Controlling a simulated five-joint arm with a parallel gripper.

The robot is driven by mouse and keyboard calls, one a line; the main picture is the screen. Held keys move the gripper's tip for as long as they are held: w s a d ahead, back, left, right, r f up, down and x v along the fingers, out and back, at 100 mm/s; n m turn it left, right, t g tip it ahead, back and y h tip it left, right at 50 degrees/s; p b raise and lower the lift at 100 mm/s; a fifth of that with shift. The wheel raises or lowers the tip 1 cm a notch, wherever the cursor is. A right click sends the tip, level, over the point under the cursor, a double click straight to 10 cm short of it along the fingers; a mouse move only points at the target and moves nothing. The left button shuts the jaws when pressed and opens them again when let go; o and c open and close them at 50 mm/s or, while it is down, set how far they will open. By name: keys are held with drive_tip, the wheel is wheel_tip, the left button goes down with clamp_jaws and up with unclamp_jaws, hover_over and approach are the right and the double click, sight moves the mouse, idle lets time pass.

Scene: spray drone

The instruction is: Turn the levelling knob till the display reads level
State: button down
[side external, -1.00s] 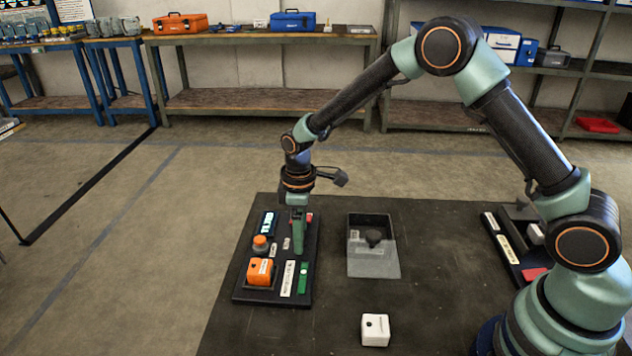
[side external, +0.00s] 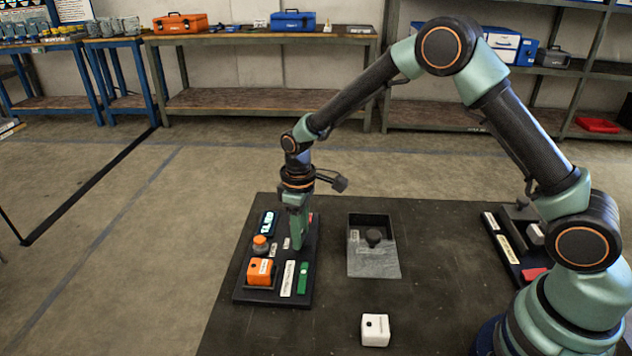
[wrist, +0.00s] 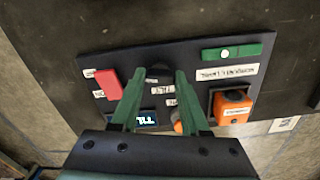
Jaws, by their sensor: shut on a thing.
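A dark round knob (wrist: 160,71) shows between my fingertips in the wrist view, on a black panel (wrist: 222,88). My gripper (wrist: 158,76) has its two green fingers shut on it from both sides. In the side external view my gripper (side external: 298,244) points straight down at the panel (side external: 242,290), and its fingers hide the knob. The small display (side external: 267,223) is lit at the panel's far left corner. Its text is too small to read there. In the wrist view the display (wrist: 147,119) is partly covered by a finger, and its reading is unclear.
On the panel are an orange block (side external: 260,270), an orange-capped round part (side external: 260,243), a green bar (side external: 303,278) and a red block (wrist: 108,84). A white cube (side external: 375,330) stands nearer; the mat between is clear.

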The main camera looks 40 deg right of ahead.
drive_tip(key=shift+m, duration=1.6)
drive_tip(key=shift+c, duration=2)
unclamp_jaws()
wheel_tip(320, 180, up, 12)
drive_tip(key=shift+r, duration=0.15)
